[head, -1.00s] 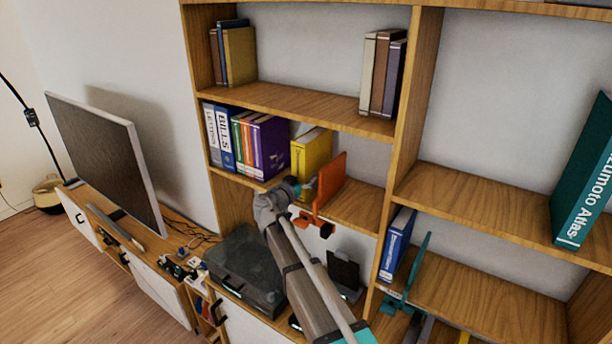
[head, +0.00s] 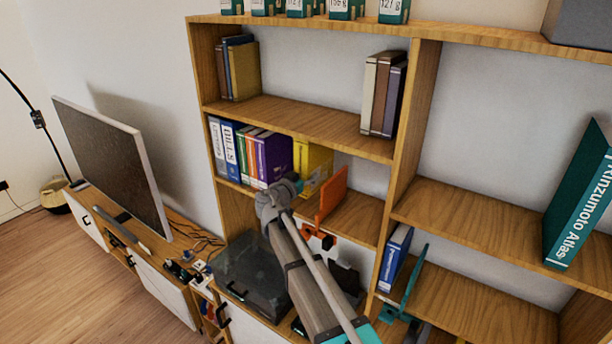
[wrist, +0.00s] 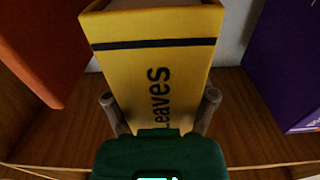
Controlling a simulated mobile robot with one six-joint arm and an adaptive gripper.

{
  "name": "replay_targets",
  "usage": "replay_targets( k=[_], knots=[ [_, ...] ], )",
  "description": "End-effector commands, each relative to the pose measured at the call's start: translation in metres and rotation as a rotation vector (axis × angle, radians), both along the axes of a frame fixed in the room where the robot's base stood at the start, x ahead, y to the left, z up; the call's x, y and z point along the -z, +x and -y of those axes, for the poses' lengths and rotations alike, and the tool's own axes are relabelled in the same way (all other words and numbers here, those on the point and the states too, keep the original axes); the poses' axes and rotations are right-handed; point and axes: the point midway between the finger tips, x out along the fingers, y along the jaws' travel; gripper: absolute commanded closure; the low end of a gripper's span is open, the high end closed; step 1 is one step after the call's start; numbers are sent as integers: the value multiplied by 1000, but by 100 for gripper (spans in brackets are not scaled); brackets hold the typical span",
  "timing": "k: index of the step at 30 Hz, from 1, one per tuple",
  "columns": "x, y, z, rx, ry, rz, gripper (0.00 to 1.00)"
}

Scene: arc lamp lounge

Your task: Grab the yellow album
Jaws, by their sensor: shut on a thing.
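The yellow album (head: 314,160) stands upright on the middle shelf, between the purple binder (head: 273,158) and an orange bookend (head: 331,193). In the wrist view the yellow album (wrist: 157,66) fills the centre, its spine facing me with a dark band and the word "Leaves". My gripper (wrist: 160,112) has one finger on each side of the spine's lower part and is shut on the album. In the head view my gripper (head: 297,184) is at the album's front, and my arm hides part of its lower spine.
In the wrist view the orange bookend (wrist: 40,50) is close on the left and the purple binder (wrist: 288,70) on the right, each with a gap to the album. More binders (head: 228,147) stand farther left. The shelf right of the bookend is bare.

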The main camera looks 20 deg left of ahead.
Motion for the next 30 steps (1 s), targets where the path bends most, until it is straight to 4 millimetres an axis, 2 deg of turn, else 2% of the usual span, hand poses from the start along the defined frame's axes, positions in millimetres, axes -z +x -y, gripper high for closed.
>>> replay_targets(
  k=[1,8,21,30],
  knots=[
    [-8,0,0,0,-3,2,88],
    [-3,-40,-13,-2,-3,2,88],
    [-3,-127,-43,-3,-2,3,89],
    [-3,-168,-58,-2,-2,3,89]
  ],
)
